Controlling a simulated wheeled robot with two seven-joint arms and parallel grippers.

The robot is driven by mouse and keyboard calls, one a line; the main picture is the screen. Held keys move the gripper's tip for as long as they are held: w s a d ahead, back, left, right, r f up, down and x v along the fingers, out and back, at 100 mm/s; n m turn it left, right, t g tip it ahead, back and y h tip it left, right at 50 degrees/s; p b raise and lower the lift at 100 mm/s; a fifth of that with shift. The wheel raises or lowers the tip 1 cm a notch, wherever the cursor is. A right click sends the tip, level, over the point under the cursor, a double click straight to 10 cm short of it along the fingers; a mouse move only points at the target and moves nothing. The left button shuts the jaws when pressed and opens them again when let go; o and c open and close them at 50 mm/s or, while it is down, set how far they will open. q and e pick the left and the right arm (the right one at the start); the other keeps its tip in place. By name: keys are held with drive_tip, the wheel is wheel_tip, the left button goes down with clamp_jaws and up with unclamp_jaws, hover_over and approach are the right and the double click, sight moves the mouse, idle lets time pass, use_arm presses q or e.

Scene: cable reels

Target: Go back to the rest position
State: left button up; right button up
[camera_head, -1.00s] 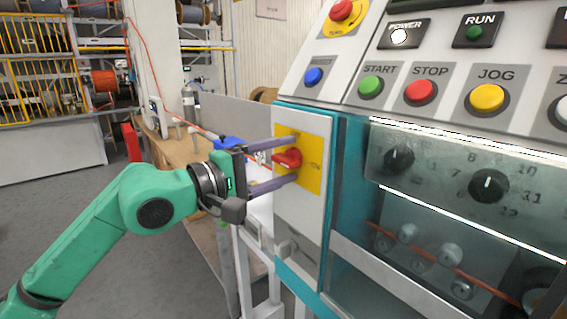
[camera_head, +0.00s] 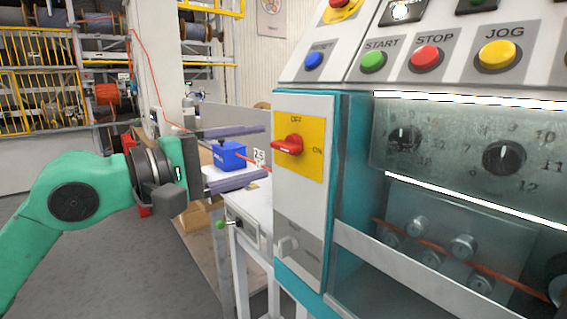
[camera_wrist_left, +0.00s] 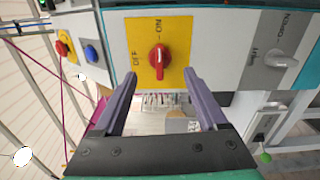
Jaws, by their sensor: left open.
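My left gripper (camera_head: 236,155) is open and empty, with its two purple fingers pointing right toward the machine's side panel. It stands apart from the red rotary switch (camera_head: 288,145), which sits on a yellow plate (camera_head: 315,165) marked OFF and ON. In the left wrist view the red switch (camera_wrist_left: 159,58) shows ahead, between and beyond the fingertips (camera_wrist_left: 160,80). A green arm link of mine reaches in from the left in the head view. My right gripper is in neither view.
The machine's control panel has a blue button (camera_head: 314,60), a green START button (camera_head: 373,62) and a red STOP button (camera_head: 426,58). A blue box (camera_head: 229,156) sits behind my fingers on a white table (camera_head: 250,203). Open floor (camera_head: 120,270) lies to the left.

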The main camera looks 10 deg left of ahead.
use_arm(q)
drive_tip(key=shift+b+v, duration=0.55)
drive_tip(key=shift+v, duration=0.4)
